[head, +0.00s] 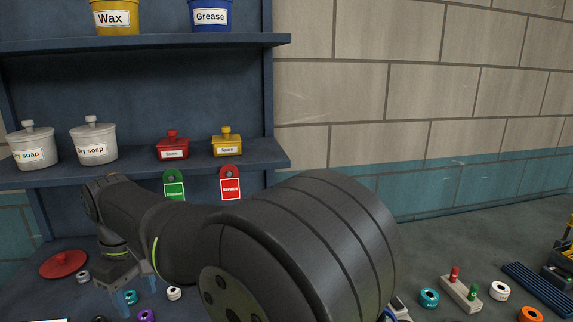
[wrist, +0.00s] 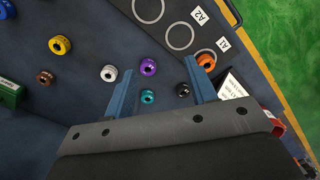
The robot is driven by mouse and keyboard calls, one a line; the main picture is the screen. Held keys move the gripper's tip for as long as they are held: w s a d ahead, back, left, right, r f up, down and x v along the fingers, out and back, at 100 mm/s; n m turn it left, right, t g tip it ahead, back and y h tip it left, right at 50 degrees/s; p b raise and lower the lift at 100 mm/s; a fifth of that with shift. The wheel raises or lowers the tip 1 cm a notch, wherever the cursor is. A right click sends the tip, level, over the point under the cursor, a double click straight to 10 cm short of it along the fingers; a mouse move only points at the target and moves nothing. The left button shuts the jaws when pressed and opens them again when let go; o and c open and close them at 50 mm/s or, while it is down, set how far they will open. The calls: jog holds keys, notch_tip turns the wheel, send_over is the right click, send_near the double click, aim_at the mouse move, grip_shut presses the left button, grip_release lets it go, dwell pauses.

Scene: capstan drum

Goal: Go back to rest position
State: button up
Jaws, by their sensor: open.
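My arm (head: 300,245) fills the lower middle of the head view and hides much of the bench. My gripper (head: 140,297) is at the lower left of the head view, pointing down over the bench. In the wrist view my gripper (wrist: 160,90) shows two blue fingers spread apart with nothing held between them. A teal ring (wrist: 147,96) and a purple ring (wrist: 148,66) lie on the bench below, in the gap between the fingers as seen from the wrist.
White (wrist: 109,73), black (wrist: 183,89), brown (wrist: 45,77), yellow (wrist: 59,44) and orange (wrist: 206,60) rings lie around. A red lid (head: 63,264) sits at left. The shelf (head: 150,170) with pots stands behind. A peg block (head: 461,293) is at right.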

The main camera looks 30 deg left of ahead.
send_over(195, 316)
jog(key=f, duration=0.2)
jog(key=shift+n, duration=0.3)
notch_tip(195, 316, down, 10)
jog(key=shift+r, duration=0.2)
notch_tip(195, 316, up, 3)
jog(key=shift+f, duration=0.1)
jog(key=shift+r, duration=0.55)
